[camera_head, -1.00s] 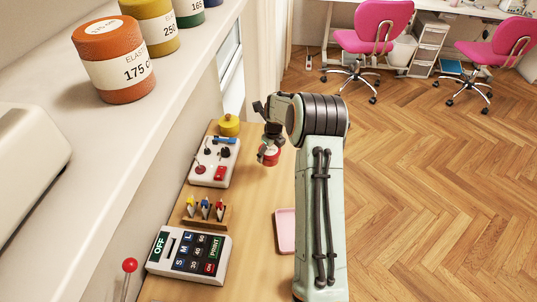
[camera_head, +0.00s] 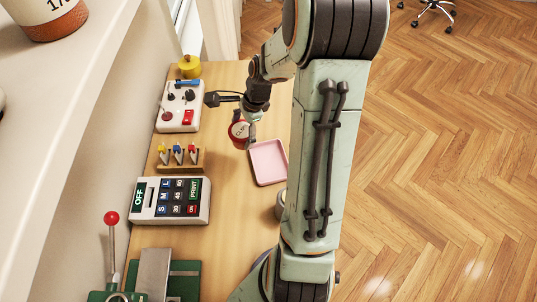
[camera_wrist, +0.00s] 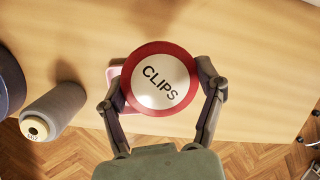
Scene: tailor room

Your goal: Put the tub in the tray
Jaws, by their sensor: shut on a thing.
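The tub is a round red container with a white lid marked CLIPS (camera_wrist: 160,82). My gripper (camera_wrist: 165,85) is shut on the tub, with one finger on each side of it. In the head view the tub (camera_head: 238,132) hangs from my gripper (camera_head: 246,134), just left of the tray's far end. The tray (camera_head: 269,162) is pink, shallow and empty where I see it, on the wooden table. In the wrist view the tub hides most of the tray (camera_wrist: 114,74), and only its left edge shows.
Left of the tray stand a white control panel (camera_head: 178,107), a small rack (camera_head: 179,160) and a label keypad (camera_head: 169,201). A grey spool (camera_wrist: 53,110) stands on the table in the wrist view. Bare table (camera_head: 230,190) lies left of the tray.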

